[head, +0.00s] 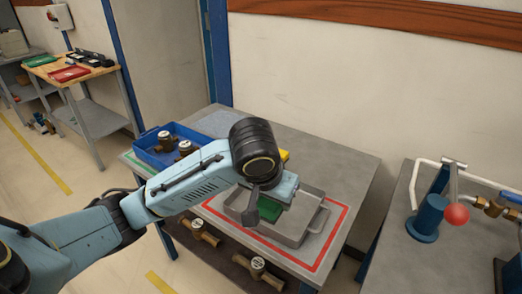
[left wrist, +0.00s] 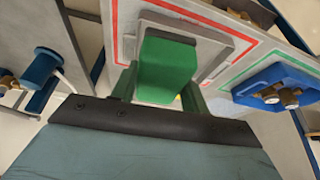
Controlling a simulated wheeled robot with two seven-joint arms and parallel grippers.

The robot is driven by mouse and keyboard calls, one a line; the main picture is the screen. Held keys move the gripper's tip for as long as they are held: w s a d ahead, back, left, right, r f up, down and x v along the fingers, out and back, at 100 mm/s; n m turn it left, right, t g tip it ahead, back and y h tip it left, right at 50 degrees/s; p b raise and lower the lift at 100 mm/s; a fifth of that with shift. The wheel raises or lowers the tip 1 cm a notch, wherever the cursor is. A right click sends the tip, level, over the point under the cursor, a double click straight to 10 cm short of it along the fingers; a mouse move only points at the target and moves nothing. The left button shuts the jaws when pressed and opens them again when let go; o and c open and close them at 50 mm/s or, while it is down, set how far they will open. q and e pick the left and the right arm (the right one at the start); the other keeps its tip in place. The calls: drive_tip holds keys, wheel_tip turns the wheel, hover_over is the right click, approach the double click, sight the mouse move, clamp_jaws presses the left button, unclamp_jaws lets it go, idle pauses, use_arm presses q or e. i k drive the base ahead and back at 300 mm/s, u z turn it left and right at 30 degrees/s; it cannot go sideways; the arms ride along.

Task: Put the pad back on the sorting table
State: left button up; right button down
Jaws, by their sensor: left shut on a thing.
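My left gripper (head: 268,206) is over the grey metal tray (head: 312,219) on the grey table (head: 345,165), pointing down. It is shut on a green pad (left wrist: 165,66), which fills the space between the fingers in the left wrist view. The pad also shows green below the wrist in the head view (head: 269,209), partly hidden by the gripper. I cannot tell whether the pad touches the tray floor. The tray stands inside a red outline (head: 340,232) on the table. My right gripper is not in view.
A blue bin (head: 147,154) with brass meters stands at the table's left. More brass meters (head: 258,267) lie below the front edge. A bench with piping and a red knob (head: 457,214) is at the right. The table's back right is clear.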

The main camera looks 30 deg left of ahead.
sight(295, 171)
drive_tip(key=k, duration=1.4)
drive_tip(key=u, duration=1)
drive_tip(key=i, duration=2.2)
drive_tip(key=z, duration=2.2)
